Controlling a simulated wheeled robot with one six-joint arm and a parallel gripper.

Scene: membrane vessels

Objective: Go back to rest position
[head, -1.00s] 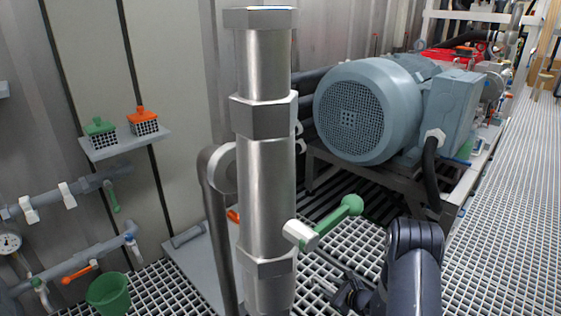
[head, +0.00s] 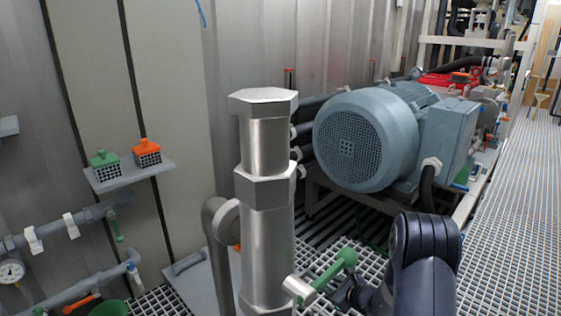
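My dark arm (head: 424,255) rises at the lower right of the head view, bent at a rounded joint. What looks like my gripper (head: 350,292) is a small dark shape at the bottom edge, just below a green valve handle (head: 335,267). It is small and partly cut off, so I cannot tell whether its fingers are open or shut, or whether it touches the handle. I see nothing clearly held.
A steel pipe column (head: 266,220) stands close in front, left of my arm. A blue-grey motor (head: 365,140) is behind. Grating floor (head: 520,200) is clear at right.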

